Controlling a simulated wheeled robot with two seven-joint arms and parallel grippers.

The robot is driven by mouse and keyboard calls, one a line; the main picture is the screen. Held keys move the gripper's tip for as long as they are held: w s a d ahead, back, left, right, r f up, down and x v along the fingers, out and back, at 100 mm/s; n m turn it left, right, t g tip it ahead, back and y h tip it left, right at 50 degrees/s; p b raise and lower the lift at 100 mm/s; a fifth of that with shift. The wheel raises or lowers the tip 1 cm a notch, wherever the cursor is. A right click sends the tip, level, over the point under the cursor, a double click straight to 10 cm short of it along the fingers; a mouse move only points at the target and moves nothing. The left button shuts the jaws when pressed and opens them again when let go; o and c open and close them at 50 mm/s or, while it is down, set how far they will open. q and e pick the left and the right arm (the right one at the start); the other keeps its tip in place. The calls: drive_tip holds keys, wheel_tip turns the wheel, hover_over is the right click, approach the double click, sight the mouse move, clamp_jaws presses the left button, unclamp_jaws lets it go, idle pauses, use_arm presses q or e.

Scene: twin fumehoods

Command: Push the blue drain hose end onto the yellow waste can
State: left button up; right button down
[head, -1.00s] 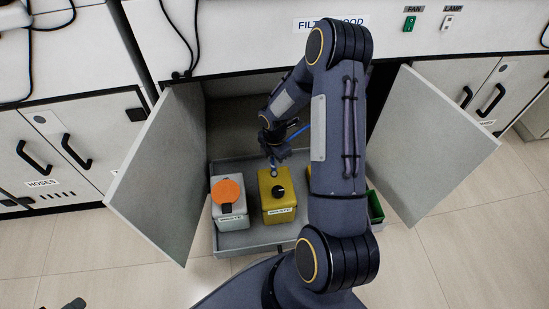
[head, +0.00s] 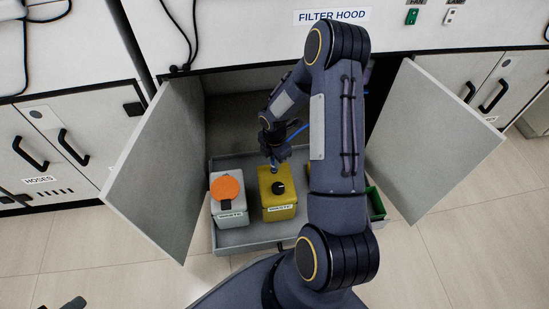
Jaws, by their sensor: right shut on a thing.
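The yellow waste can (head: 279,209) stands in the pull-out tray, with a black cap on top and a label on its front. My right gripper (head: 274,159) is over the can's back edge, pointing down and shut on the blue drain hose (head: 297,131). The hose runs up and right from the gripper and goes behind my right arm. A small bluish tip shows below the fingers at the can's back top edge. I cannot tell whether it touches the can or sits on a fitting. My left gripper cannot be made out.
A white can (head: 230,215) with an orange lid (head: 227,188) stands left of the yellow can. A green container (head: 376,204) is at the right of the grey tray (head: 250,238). Cabinet doors stand open left (head: 155,175) and right (head: 430,145). My right arm hides part of the tray.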

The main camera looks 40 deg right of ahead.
drive_tip(key=shift+f, duration=0.3)
drive_tip(key=c, duration=1.2)
unclamp_jaws()
drive_tip(key=shift+r, duration=0.1)
wheel_tip(320, 180, up, 6)
drive_tip(key=p, duration=0.2)
drive_tip(key=shift+r+p, duration=0.2)
drive_tip(key=shift+p, duration=0.15)
drive_tip(key=shift+r, duration=0.65)
